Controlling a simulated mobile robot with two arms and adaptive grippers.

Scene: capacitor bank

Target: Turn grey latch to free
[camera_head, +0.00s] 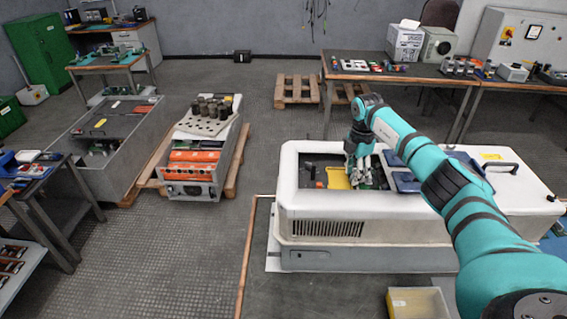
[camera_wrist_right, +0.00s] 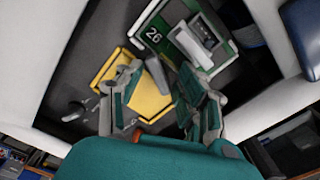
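My right gripper (camera_head: 357,171) reaches down into the opening of the white cabinet (camera_head: 340,255). In the right wrist view my right gripper (camera_wrist_right: 160,78) has its two fingers spread apart. A grey lever-like piece, which looks like the grey latch (camera_wrist_right: 156,72), shows between the fingertips, with a gap to each finger. It lies beside a green board marked 26 (camera_wrist_right: 165,22), which carries a light grey block (camera_wrist_right: 198,42). A yellow plate (camera_wrist_right: 148,103) lies below and behind the fingers; it also shows in the head view (camera_head: 338,178). My left gripper is in neither view.
The cabinet's white walls frame the opening closely. A dark blue pad (camera_head: 400,180) lies on the cabinet top beside my right arm. A small dark knob (camera_wrist_right: 74,111) stands inside the opening. A yellow-grey bin (camera_head: 418,303) sits on the floor in front.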

